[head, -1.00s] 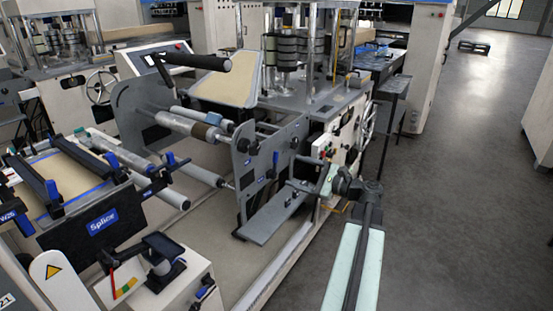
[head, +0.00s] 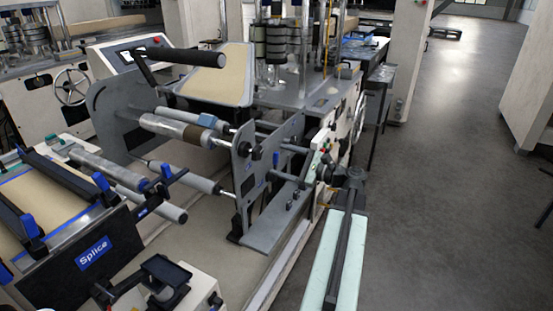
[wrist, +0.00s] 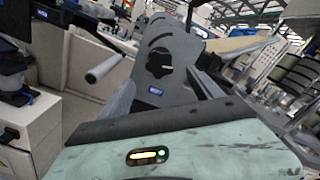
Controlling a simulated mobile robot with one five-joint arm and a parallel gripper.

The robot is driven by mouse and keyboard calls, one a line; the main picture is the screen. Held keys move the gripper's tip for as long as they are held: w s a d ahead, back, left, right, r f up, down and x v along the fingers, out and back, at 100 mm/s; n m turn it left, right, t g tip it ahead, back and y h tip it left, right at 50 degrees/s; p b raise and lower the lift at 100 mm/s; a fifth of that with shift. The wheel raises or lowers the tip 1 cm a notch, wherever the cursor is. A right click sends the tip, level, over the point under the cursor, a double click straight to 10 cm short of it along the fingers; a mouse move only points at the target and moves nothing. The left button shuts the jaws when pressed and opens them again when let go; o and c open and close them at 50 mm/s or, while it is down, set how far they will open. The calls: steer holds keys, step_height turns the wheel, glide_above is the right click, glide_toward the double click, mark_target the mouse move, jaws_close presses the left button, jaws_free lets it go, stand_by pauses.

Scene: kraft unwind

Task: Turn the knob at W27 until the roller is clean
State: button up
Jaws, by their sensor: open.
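A black knob (wrist: 159,62) sits on a grey side plate (wrist: 172,84) in the wrist view, with a small blue label (wrist: 156,91) below it, too small to read. A metal roller (head: 172,128) with a brown section (head: 198,136) lies to the left of this plate. My gripper (head: 321,170) is small in the head view, right of the plate and apart from the knobs. It is open; its fingertips are hard to make out.
A Splice table (head: 95,252) stands at the lower left, with a black handle and white cabinet (head: 190,290) nearby. A black-gripped bar (head: 207,59) overhangs the roller. The grey floor (head: 440,150) on the right is clear.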

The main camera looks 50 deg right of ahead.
mark_target(259, 154)
steer(key=x, duration=1)
steer(key=shift+a, duration=0.1)
steer(key=c, duration=1.4)
steer(key=m, duration=1.1)
steer(key=shift+m, duration=0.3)
steer(key=m, duration=0.3)
steer(key=o, duration=1.4)
